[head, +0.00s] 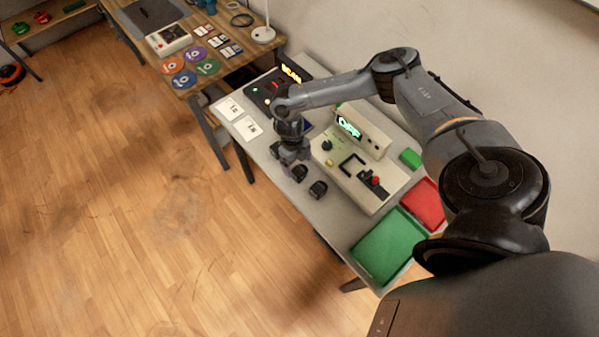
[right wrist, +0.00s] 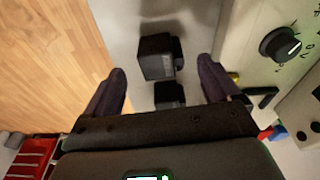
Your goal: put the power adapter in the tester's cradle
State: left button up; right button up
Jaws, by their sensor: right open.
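Two black power adapters stand on the table at the front of the tester: one (head: 317,189) is clear in the head view, the other (head: 299,173) is partly hidden by my right gripper (head: 291,158). The tester (head: 374,188) is a cream box with a black-outlined cradle (head: 352,165) on top. In the right wrist view, my right gripper (right wrist: 162,72) is open and empty. One adapter (right wrist: 155,60) shows between and just beyond its fingertips; the other (right wrist: 170,94) is nearer the palm. I cannot tell their exact height gap. My left gripper is out of view.
The tester has a lit green display (head: 349,127), a dark knob (head: 327,146) and a red-topped control (head: 376,181). A green tray (head: 388,246) and a red tray (head: 428,204) lie at the table's near end. A second table (head: 207,84) holds colored discs.

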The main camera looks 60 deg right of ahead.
aim_at(300, 169)
jog(key=shift+s+f, duration=0.3)
jog(key=shift+f, duration=0.7)
jog(key=shift+s+f, duration=0.25)
jog(key=shift+f, duration=0.75)
jog(key=shift+a, duration=0.1)
jog(key=c, duration=1.2)
